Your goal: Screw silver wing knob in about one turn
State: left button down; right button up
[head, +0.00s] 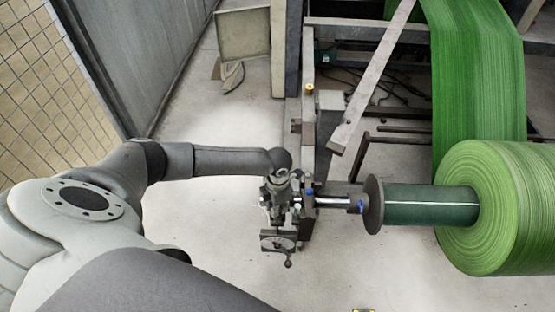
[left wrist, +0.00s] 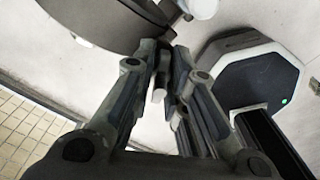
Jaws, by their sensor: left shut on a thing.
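My left gripper (head: 280,198) comes in from the left in the head view. It is at the dark bracket at the left end of the roll's shaft (head: 333,202). In the left wrist view its two fingers (left wrist: 167,85) are close together around a small pale metal piece (left wrist: 158,78), which I take to be the silver wing knob. Most of the knob is hidden by the fingers, so its turn angle cannot be told. In the head view the knob cannot be made out. My right gripper is not in view.
The shaft carries a dark disc (head: 374,205), a dark green core (head: 415,204) and a large green roll (head: 505,200). A small plate with a lever (head: 279,243) sits below the gripper. A slanted bar (head: 371,78) stands behind. The floor at front is mostly clear.

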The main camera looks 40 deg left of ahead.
pick_arm(q)
jog(key=shift+w+r, duration=0.1)
jog(key=shift+w, duration=0.05)
jog(key=c, duration=1.4)
grip_release()
jog(key=shift+o, duration=0.2)
notch_tip(320, 180, up, 12)
